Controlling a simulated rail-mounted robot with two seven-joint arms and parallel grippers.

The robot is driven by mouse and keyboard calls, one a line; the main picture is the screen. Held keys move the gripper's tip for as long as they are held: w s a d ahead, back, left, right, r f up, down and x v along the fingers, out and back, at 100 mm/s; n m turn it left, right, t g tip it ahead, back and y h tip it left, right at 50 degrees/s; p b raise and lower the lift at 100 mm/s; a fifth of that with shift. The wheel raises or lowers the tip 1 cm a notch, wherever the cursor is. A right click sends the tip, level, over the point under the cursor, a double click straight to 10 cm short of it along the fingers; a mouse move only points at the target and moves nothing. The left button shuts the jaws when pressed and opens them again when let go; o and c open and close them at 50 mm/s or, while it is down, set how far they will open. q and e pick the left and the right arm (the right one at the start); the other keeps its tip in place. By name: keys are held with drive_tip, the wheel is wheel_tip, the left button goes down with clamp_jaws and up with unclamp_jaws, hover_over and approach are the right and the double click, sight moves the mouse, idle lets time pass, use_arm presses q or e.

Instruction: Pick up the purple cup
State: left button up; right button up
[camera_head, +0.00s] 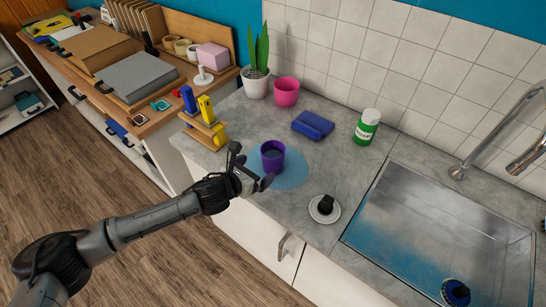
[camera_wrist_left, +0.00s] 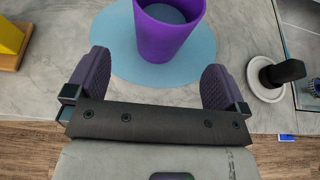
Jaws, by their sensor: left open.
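The purple cup (camera_head: 272,155) stands upright on a round light-blue mat (camera_head: 296,172) on the grey counter. My left gripper (camera_head: 252,168) comes in from the left at the counter's front edge, just in front of the cup. In the left wrist view the gripper (camera_wrist_left: 158,88) is open, its two dark fingers spread wide. The purple cup (camera_wrist_left: 168,30) shows ahead between them, with its top cut off by the picture edge. The fingers look apart from the cup. My right gripper is not in view.
A wooden stand with yellow and blue items (camera_head: 206,125) is left of the cup. Behind are a pink pot (camera_head: 286,91), a blue case (camera_head: 313,125) and a green can (camera_head: 367,127). A white dish with a black object (camera_head: 325,207) and the sink (camera_head: 440,240) are right.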

sight(266, 164)
use_arm(q)
drive_tip(key=shift+x, duration=1.2)
drive_tip(key=shift+p+x, duration=0.85)
drive_tip(key=shift+x, duration=1.1)
drive_tip(key=shift+w+d+f, duration=0.25)
drive_tip(key=shift+d, duration=0.1)
drive_tip(key=shift+w+f, duration=0.1)
drive_tip(key=c, duration=0.9)
drive_tip(key=shift+c, duration=0.5)
